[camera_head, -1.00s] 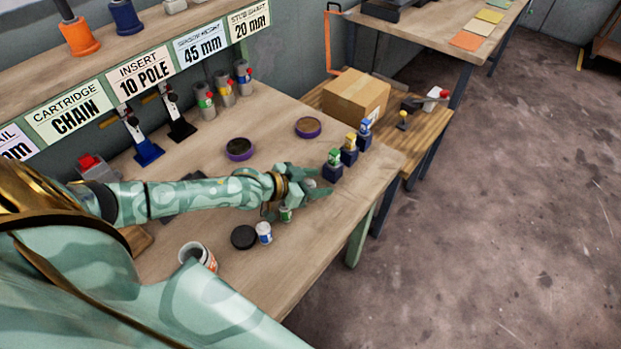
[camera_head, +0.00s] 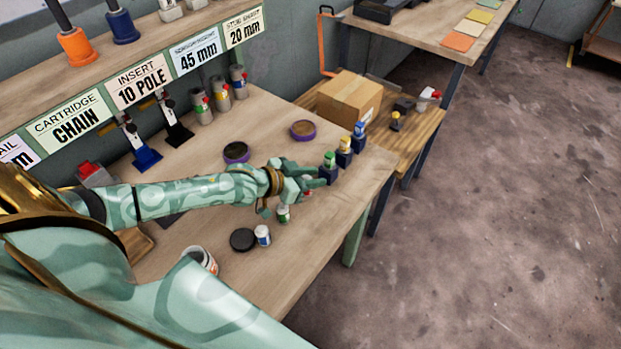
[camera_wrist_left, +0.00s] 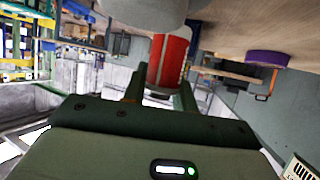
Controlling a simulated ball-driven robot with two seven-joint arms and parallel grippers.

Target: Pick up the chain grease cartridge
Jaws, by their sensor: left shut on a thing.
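My left gripper (camera_head: 308,181) reaches over the workbench from the left, close beside a green-topped bottle on a dark blue block (camera_head: 329,173). In the left wrist view its fingers (camera_wrist_left: 160,92) are shut on a red cylinder (camera_wrist_left: 168,62) with a pale band. A large grey rounded shape (camera_wrist_left: 150,14) hides the cylinder's far end. I cannot read any label on the cylinder, so I cannot tell which cartridge it is. The shelf carries a sign reading "CARTRIDGE CHAIN" (camera_head: 70,124). My right gripper is not in view.
A green-and-white jar (camera_head: 283,214), a white-and-blue jar (camera_head: 263,236) and a black disc (camera_head: 242,240) stand near the front edge. Two purple-rimmed dishes (camera_head: 236,152) (camera_head: 303,130) lie behind. A cardboard box (camera_head: 346,98) is on the side table.

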